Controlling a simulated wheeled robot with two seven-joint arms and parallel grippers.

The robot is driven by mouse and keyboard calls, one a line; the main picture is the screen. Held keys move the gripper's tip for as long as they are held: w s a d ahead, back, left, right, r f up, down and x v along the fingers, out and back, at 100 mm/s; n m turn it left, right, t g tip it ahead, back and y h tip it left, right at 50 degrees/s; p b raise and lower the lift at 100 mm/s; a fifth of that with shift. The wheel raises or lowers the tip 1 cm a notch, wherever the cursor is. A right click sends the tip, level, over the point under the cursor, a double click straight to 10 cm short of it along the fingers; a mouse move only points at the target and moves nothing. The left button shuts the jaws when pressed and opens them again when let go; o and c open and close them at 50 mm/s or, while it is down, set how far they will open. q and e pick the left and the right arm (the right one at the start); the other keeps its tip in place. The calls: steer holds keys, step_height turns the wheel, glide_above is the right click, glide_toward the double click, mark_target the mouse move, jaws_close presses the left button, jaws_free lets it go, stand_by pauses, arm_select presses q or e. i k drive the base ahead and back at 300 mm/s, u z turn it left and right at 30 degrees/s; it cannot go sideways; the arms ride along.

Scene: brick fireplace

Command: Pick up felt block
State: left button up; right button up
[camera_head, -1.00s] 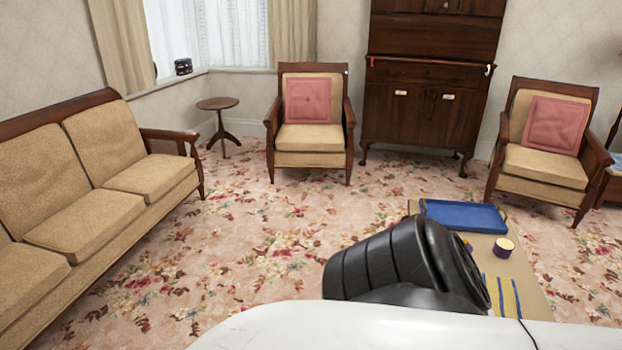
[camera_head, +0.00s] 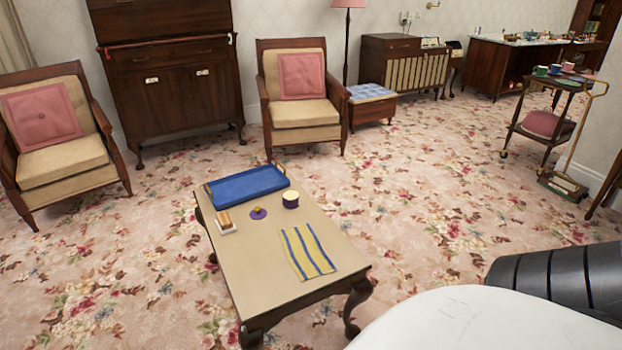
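No object is clearly identifiable as the felt block at this size. The small items on the low table (camera_head: 275,285) include a tan-and-white block-like object (camera_head: 226,223) near the left edge, which may be it. A short dark round pot with a pale yellow top (camera_head: 290,199) stands near the right edge. Neither of my grippers is in view; only part of my own body shows at the lower right, well apart from the table.
A blue tray (camera_head: 246,184) lies at the table's far end, and a yellow-and-blue striped cloth (camera_head: 308,252) nearer. An armchair (camera_head: 300,110) stands beyond the table, another armchair (camera_head: 55,165) at left. A trolley (camera_head: 548,128) stands at right. Carpet right of the table is clear.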

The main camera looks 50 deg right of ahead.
mark_target(224, 223)
steer(key=z, duration=0.25)
steer(key=i, duration=1.5)
